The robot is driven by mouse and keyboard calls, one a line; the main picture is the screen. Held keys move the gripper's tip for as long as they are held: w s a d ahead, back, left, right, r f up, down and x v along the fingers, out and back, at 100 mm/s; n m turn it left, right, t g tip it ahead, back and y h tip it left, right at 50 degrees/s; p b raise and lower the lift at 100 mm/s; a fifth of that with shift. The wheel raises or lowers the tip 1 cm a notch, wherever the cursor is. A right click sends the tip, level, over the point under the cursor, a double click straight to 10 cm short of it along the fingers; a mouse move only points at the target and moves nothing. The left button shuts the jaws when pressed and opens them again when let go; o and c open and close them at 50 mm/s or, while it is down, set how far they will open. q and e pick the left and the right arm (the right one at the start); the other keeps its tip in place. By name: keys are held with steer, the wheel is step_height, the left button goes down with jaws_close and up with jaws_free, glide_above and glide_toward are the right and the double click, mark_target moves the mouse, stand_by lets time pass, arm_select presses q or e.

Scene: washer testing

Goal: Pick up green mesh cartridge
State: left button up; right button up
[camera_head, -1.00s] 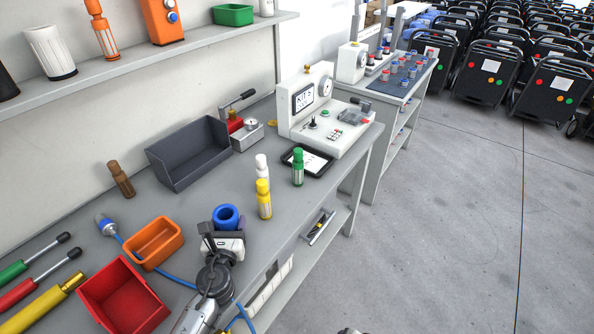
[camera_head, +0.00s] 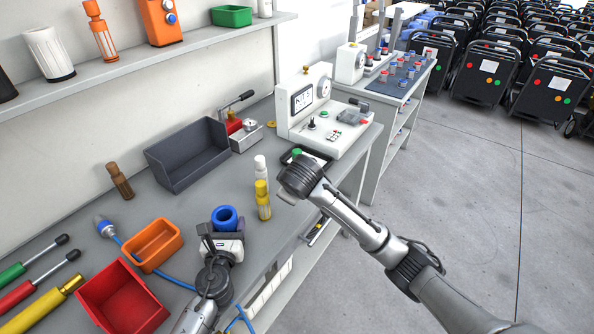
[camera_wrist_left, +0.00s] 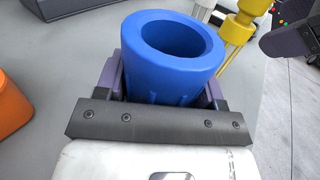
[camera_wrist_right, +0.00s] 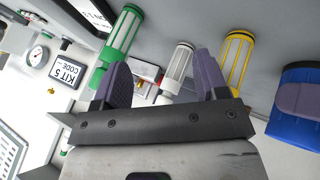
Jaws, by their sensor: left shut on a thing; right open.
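The green mesh cartridge (camera_wrist_right: 121,42) stands in the right wrist view beside my right gripper's left finger, which overlaps its lower part. In the head view only its green top (camera_head: 297,153) shows behind my right arm. My right gripper (camera_wrist_right: 163,80) is open and empty. The white mesh cartridge (camera_wrist_right: 178,68) shows between its fingers, farther off. The yellow mesh cartridge (camera_wrist_right: 236,58) is right of the right finger. My left gripper (camera_head: 224,228) is shut on a blue hollow cylinder (camera_wrist_left: 170,70), held upright above the bench's front edge.
A testing machine (camera_head: 325,125) and a dark grey bin (camera_head: 188,155) stand behind the cartridges. A brown cartridge (camera_head: 120,181), an orange bin (camera_head: 153,244) and a red bin (camera_head: 124,298) are at the left. A dark tablet (camera_wrist_right: 75,14) lies near the green cartridge.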

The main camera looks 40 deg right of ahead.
mark_target(298, 152)
steer(key=w+d+r+m+g+y, duration=0.25)
steer(key=d+r+m, duration=0.25)
steer(key=d+r, duration=0.45)
steer(key=shift+t+y, duration=0.25)
steer(key=w+f, duration=0.1)
steer(key=w+a+f, duration=0.1)
steer(key=w+f, duration=0.1)
steer(key=shift+a+f, duration=0.1)
steer(key=shift+f, duration=0.15)
steer(key=shift+w+x, duration=0.2)
steer(key=shift+x, duration=2.7)
steer(key=shift+a+r, duration=0.1)
steer(key=shift+a, duration=0.1)
steer(key=c, duration=1)
